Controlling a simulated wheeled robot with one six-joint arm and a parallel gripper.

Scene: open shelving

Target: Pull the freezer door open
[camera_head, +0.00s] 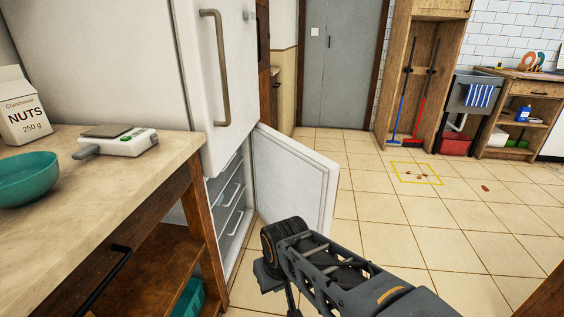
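The white freezer door (290,172) is the lower door of the fridge-freezer. It stands wide open, swung out to the right with its inner face showing. Inside the freezer, several drawers with light handles (232,194) are visible. The upper door (215,90) has a long vertical metal handle (219,68). My gripper (268,276) is at the end of my dark arm, low in front of the open door and overlapping its lower edge in the picture. Its fingertips are mostly hidden behind the wrist, so contact with the door and the finger gap cannot be told.
A wooden counter (150,165) at the left holds a nuts carton (22,108), a teal bowl (30,178) and a white scale-like device (118,142). A yellow floor marking (417,173) surrounds small brown bits.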

